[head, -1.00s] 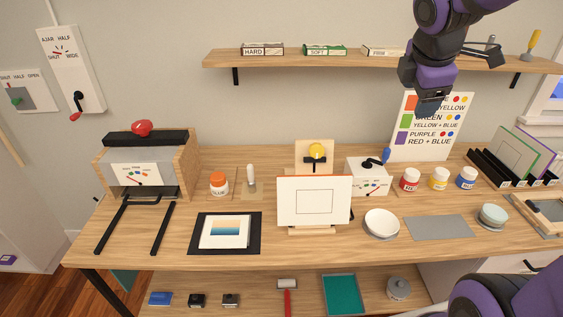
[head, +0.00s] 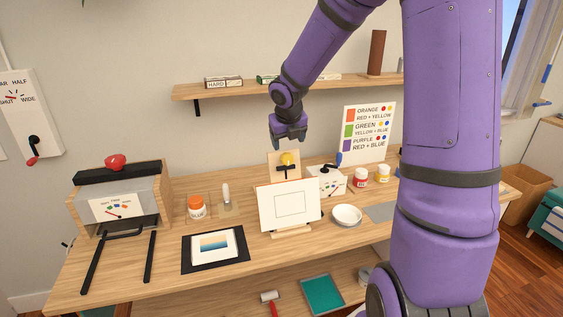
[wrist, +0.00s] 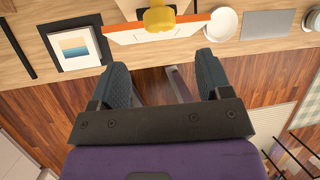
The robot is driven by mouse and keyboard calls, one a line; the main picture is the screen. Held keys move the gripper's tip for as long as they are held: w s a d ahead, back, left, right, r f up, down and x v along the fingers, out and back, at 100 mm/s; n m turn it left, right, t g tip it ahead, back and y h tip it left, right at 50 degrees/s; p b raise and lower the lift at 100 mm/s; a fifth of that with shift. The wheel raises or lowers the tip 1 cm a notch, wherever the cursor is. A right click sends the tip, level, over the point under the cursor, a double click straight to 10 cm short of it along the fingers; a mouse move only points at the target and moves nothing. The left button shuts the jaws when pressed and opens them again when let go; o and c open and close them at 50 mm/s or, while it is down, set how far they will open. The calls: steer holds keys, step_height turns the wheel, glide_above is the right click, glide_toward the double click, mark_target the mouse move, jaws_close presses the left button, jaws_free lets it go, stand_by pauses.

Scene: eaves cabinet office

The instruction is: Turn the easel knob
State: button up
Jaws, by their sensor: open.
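The easel (head: 288,206) stands on the table and holds a white panel with an orange edge. Its yellow knob (head: 289,158) sits at the top of the wooden back, above the panel. My gripper (head: 291,146) is just above the knob in the head view, pointing down; whether they touch cannot be told there. In the wrist view the gripper (wrist: 165,80) is open and empty, its two dark fingers apart. The knob (wrist: 159,18) shows beyond the fingertips at the top of that view, not between them.
A white box with a blue-handled lever (head: 327,181) stands right of the easel, near paint jars (head: 361,178) and a white bowl (head: 347,215). A glue jar (head: 197,207) is to the left. The shelf (head: 230,91) runs along the wall behind my arm.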

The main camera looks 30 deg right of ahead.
mark_target(288, 157)
steer(key=x, duration=0.9)
steer(key=shift+d+f, duration=0.1)
steer(key=shift+f, duration=0.2)
steer(key=c, duration=0.9)
